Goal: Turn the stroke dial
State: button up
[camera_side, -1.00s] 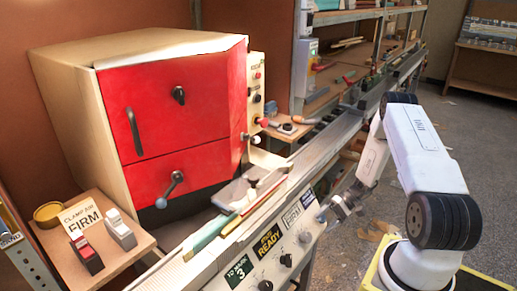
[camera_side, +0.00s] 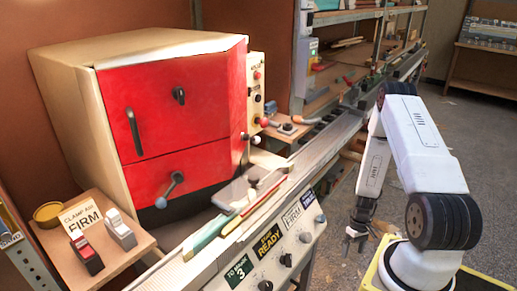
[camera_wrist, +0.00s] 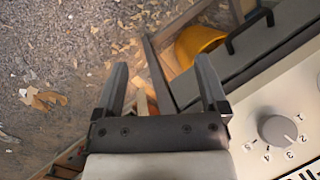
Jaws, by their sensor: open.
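A round grey dial (camera_wrist: 277,132) with numbers printed around it sits on a pale panel at the right of the wrist view; its name is not readable there. In the side view, a row of several knobs runs along the front panel (camera_side: 272,262), with placards above them. I cannot tell which knob is the stroke dial. My gripper (camera_side: 356,243) hangs in front of the panel's right end, pointing down, open and empty. In the wrist view the gripper's two fingers (camera_wrist: 161,75) are apart, left of the dial and not touching it.
A red-fronted cabinet (camera_side: 170,110) stands behind the rail. A side shelf (camera_side: 115,262) holds a FIRM card (camera_side: 82,215) and two small switch blocks. In the wrist view a yellow object (camera_wrist: 198,44) and a black handle (camera_wrist: 250,28) lie beyond the fingers. The littered floor (camera_wrist: 50,60) is open at left.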

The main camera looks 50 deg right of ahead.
jog(key=n+h, duration=0.1)
jog(key=h, duration=0.1)
jog(key=n+t+h, duration=0.2)
jog(key=n+t, duration=0.3)
jog(key=t, duration=0.5)
send_near(309, 236)
jog(key=x, duration=0.2)
jog(key=shift+w+a+f, duration=0.1)
jog(key=shift+w+f, duration=0.1)
jog(key=shift+f, duration=0.05)
jog(key=shift+x, duration=3.8)
grip_shut()
